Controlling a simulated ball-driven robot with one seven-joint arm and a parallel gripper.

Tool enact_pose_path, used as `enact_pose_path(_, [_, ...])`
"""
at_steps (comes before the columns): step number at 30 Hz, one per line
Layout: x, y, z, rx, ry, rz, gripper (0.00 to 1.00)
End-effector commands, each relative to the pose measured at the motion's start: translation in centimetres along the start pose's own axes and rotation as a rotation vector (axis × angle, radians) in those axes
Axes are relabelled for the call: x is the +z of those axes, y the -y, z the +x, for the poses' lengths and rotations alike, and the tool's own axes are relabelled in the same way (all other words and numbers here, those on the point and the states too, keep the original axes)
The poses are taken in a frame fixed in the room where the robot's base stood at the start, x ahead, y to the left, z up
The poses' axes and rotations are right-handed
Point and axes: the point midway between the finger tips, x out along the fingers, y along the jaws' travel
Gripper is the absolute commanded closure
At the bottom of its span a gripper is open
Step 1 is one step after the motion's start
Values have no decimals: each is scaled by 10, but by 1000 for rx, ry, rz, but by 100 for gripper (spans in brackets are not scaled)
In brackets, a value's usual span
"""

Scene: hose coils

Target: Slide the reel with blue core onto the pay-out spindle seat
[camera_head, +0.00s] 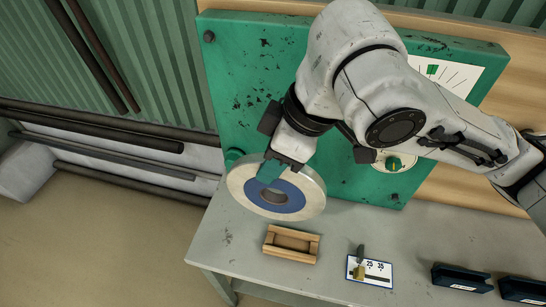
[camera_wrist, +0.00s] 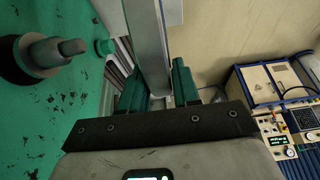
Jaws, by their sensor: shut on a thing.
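The reel with blue core (camera_head: 315,190) is a pale grey disc with a blue ring around a central hole. My gripper (camera_head: 273,172) is shut on its upper rim and holds it tilted, in front of the green panel's lower left and above the bench. In the wrist view the reel (camera_wrist: 149,40) shows edge-on as a grey band between the two green fingers (camera_wrist: 160,88). A grey stepped spindle (camera_wrist: 50,51) with a dark round base stands out from the green panel, apart from the reel and to its left. My arm hides part of the panel in the head view.
The green panel (camera_head: 240,75) stands at the back of the grey bench (camera_head: 225,238). A wooden tray (camera_head: 291,246), a padlock on a card (camera_head: 369,271) and dark blue boxes (camera_head: 460,277) lie in front. A small green peg (camera_wrist: 103,47) sits near the spindle.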

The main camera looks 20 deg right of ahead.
Motion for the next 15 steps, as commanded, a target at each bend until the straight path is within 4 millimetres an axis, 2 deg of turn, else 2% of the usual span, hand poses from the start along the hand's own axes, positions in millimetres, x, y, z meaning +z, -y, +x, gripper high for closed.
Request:
enact_pose_path(9, [-3, -2, 6, -10, -126, -2, 100])
enact_pose_path(15, [-2, -4, 3, -17, -241, -2, 100])
